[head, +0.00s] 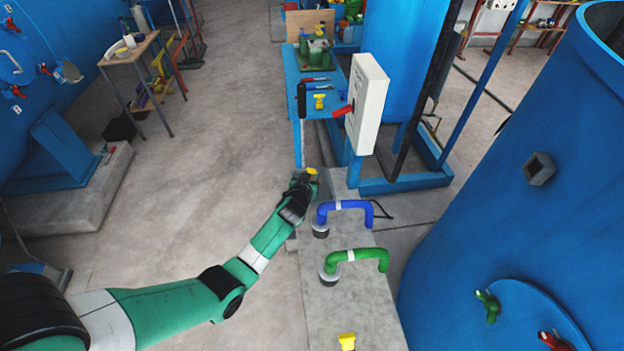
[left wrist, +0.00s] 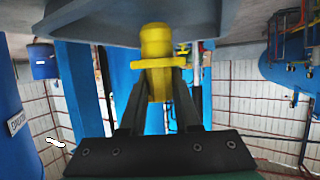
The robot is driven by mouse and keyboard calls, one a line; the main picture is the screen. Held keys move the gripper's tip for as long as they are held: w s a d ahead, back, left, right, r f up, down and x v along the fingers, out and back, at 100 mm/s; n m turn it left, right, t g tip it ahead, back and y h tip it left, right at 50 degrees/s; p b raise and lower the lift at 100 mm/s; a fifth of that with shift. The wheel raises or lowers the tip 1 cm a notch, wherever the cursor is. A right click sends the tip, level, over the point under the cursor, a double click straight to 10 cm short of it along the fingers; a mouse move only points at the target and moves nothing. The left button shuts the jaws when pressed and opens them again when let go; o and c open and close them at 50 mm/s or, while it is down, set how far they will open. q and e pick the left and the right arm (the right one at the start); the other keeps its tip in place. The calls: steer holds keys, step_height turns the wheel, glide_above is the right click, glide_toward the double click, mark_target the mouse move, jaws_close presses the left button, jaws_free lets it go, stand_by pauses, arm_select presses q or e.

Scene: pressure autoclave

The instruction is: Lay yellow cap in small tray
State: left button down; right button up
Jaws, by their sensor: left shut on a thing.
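My left gripper (head: 309,177) is at the end of the green arm, near the far end of the concrete ledge. It is shut on a yellow cap (head: 312,171). In the left wrist view the yellow cap (left wrist: 156,45) sits between the two dark fingers (left wrist: 157,95), its flange just beyond the tips. A grey surface (left wrist: 100,20) spans the top of that view close to the cap; I cannot tell whether they touch. I cannot make out the small tray for certain. A similar yellow piece (head: 346,342) shows at the bottom of the head view. My right gripper is out of view.
A blue pipe (head: 345,205) and a green pipe (head: 358,256) rise from the concrete ledge (head: 350,300) close to the gripper. Beyond are a white box (head: 367,103) with a red lever and a blue bench (head: 322,80) with tools. A blue tank (head: 530,230) fills the right.

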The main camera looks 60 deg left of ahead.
arm_select(q)
steer(key=shift+f, duration=0.55)
steer(key=shift+r, duration=0.1)
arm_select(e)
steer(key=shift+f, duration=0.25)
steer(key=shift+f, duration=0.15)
arm_select(q)
steer(key=c, duration=0.6)
jaws_free()
